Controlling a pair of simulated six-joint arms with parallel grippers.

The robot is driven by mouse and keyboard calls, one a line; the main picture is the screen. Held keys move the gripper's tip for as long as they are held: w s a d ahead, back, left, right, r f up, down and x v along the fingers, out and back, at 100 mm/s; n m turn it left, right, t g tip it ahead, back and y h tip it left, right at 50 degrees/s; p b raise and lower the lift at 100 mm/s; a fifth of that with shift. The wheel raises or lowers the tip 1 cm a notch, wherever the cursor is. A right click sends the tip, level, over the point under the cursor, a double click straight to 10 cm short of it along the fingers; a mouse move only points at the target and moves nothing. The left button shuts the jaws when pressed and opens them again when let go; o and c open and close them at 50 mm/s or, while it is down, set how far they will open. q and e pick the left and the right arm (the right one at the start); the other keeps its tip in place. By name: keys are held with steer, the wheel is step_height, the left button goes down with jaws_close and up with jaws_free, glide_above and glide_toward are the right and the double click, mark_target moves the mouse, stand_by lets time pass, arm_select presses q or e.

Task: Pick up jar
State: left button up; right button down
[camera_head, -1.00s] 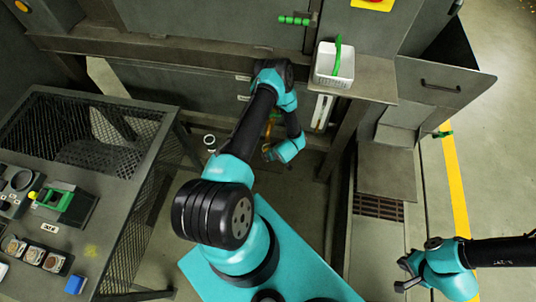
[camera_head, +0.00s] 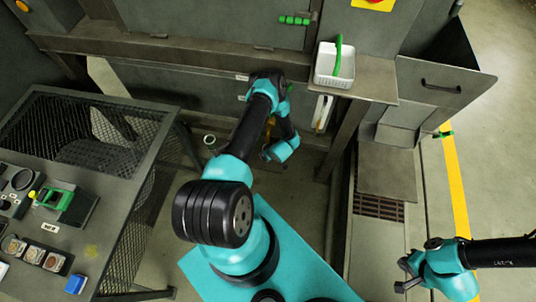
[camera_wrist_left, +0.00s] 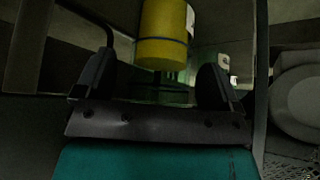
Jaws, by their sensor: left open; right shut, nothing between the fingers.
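A yellow cylinder (camera_wrist_left: 163,35) with a thin dark band, which looks like the jar, shows in the left wrist view. It appears between and beyond the fingers of my left gripper (camera_wrist_left: 160,72), which is open; I cannot tell whether they touch it. In the head view my left gripper (camera_head: 268,154) is low under the machine's shelf, partly hidden by its own arm. A small yellowish patch (camera_head: 269,127) shows beside that arm. My right gripper (camera_head: 405,277) is shut and empty, over the floor at the lower right.
A white basket (camera_head: 324,79) with a green handle stands on the machine shelf above my left gripper. A small pale ring-shaped object (camera_head: 209,139) is left of the arm. A mesh-topped table (camera_head: 158,118) with controls stands at left. Floor at the right is open.

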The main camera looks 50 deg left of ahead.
arm_select(q)
steer(key=shift+c, duration=0.2)
steer(key=c, duration=1.1)
steer(key=shift+r, duration=0.1)
